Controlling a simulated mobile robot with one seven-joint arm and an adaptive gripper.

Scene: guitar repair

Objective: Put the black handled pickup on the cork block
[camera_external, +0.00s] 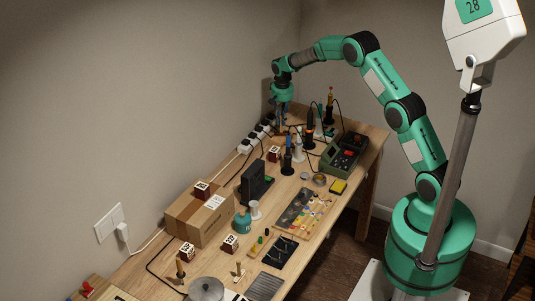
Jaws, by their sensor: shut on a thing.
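My gripper (281,122) is low over the far left part of the workbench, by the wall. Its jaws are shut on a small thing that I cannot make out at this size. I cannot pick out the black handled pickup for certain in this view. I cannot tell which of the small tan pieces, if any, is the cork block.
Upright dark tools and cables crowd around my gripper. A power strip (252,140) runs along the wall. A green device (343,153) stands to the right. A cardboard box (197,222), a black stand (253,184) and a parts tray (303,214) fill the nearer workbench (352,191).

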